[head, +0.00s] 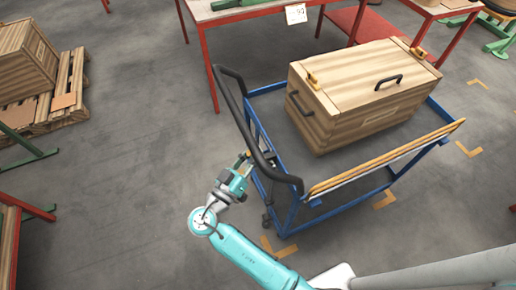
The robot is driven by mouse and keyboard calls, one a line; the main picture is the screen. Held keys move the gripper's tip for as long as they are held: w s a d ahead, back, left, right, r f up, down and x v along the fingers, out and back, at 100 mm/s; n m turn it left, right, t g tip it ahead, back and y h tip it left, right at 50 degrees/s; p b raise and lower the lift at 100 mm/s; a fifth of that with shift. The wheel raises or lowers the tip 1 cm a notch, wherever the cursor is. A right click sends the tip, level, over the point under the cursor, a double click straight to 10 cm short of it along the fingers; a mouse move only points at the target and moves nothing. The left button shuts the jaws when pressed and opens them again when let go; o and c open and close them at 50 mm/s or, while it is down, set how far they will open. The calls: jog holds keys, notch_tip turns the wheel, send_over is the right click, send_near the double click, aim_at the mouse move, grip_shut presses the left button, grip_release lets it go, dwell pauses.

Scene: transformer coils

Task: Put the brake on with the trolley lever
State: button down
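The trolley (320,172) has a blue frame, a grey deck and a tall black push handle (250,127) at its left end. My gripper (243,162) is at that left end, close beside the push handle and just outside the frame. A small yellowish piece shows at its tip; I cannot tell whether it belongs to the trolley lever. The fingers are too small and partly covered to show whether they are open or shut. No lever can be made out clearly. Dark parts (268,218) show low by the near left corner of the trolley.
A wooden crate (360,115) with black handles rides on the trolley deck. A red-legged table (230,12) stands behind. Another wooden crate (22,60) sits on a pallet (70,85) at far left. The grey floor left of the trolley is clear, with yellow corner marks around the trolley.

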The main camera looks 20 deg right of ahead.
jog(key=a+f+n+t+h, duration=0.1)
jog(key=a+f+n+t, duration=0.4)
jog(key=f+n+t, duration=0.2)
jog(key=shift+a+n+t+h, duration=0.3)
jog(key=shift+a+n, duration=0.05)
jog(key=shift+n, duration=0.15)
jog(key=shift+f, duration=0.15)
jog(key=c, duration=1.1)
grip_release()
jog(key=shift+o, duration=0.2)
jog(key=v, duration=1.2)
